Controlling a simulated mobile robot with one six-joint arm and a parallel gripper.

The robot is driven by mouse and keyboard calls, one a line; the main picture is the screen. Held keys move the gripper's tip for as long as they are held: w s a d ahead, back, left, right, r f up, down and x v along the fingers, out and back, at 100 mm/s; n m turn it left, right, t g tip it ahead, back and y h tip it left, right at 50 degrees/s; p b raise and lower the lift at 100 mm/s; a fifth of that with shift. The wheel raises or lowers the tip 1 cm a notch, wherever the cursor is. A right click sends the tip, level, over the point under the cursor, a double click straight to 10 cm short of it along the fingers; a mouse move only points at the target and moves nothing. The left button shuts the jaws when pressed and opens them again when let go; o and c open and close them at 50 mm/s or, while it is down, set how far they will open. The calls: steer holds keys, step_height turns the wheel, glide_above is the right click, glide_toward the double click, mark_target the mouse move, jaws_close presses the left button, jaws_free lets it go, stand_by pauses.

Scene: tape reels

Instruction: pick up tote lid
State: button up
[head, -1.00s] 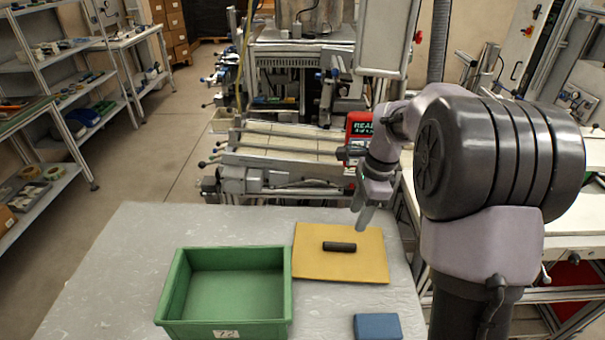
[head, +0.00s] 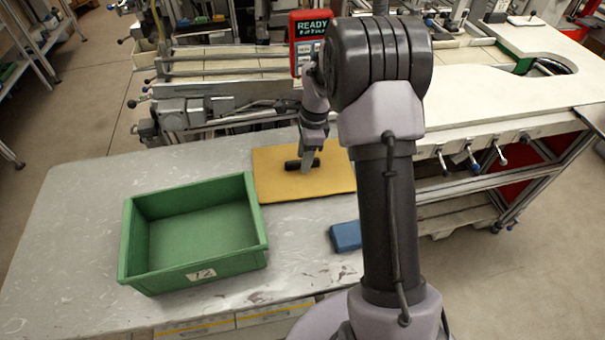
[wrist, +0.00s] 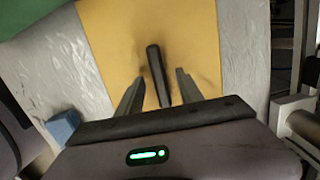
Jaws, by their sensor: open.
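The tote lid is a flat yellow board (head: 330,186) lying on the grey table, with a dark bar-shaped handle (head: 291,165) on its top. In the wrist view the lid (wrist: 196,30) fills the upper middle, and the handle (wrist: 156,70) runs lengthwise between the fingers. My gripper (wrist: 160,88) is open, its two fingers on either side of the handle's near part. In the head view my gripper (head: 306,168) is over the lid at the handle's right end and partly hides it. Whether the fingers touch the lid is unclear.
An empty green tote (head: 240,262) stands on the table left of the lid; its corner (wrist: 30,12) shows in the wrist view. A blue block (head: 345,236) lies near my arm. The grey table (head: 75,245) is bare at left. A conveyor-like machine stands behind.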

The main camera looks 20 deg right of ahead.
steer(key=shift+a+f, duration=0.1)
steer(key=shift+f, duration=0.55)
steer(key=shift+r, duration=0.2)
steer(key=shift+c, duration=0.4)
jaws_close()
